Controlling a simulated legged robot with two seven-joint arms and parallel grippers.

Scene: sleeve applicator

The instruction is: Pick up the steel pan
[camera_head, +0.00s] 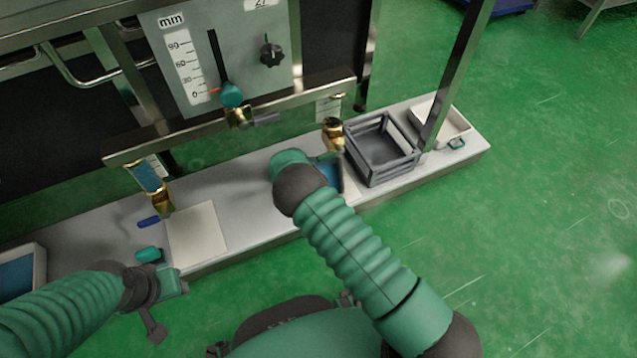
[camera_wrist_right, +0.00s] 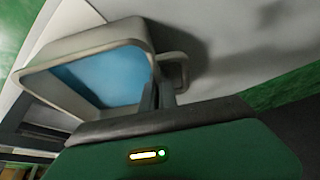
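A light grey, rounded-corner pan (camera_wrist_right: 92,42) with a blue inside fills the upper left of the right wrist view. It has a loop handle (camera_wrist_right: 180,70) on its right side. In the head view its blue part (camera_head: 331,172) shows beside my right gripper (camera_head: 318,160), which hides much of it. My right gripper's fingers (camera_wrist_right: 160,92) are at the pan's side near the handle. Whether they are closed on the handle is not clear. My left gripper (camera_head: 172,284) is low on the left, in front of the bench; its finger gap does not show clearly.
A grey open-framed crate (camera_head: 376,181) stands right of my right gripper. A pale tray (camera_head: 456,130) is farther right, behind a metal post. A blue-bottomed container (camera_head: 40,268) is at the far left. A pale flat plate (camera_head: 198,234) lies on the bench (camera_head: 258,205). Brass fittings (camera_head: 160,200) hang above.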

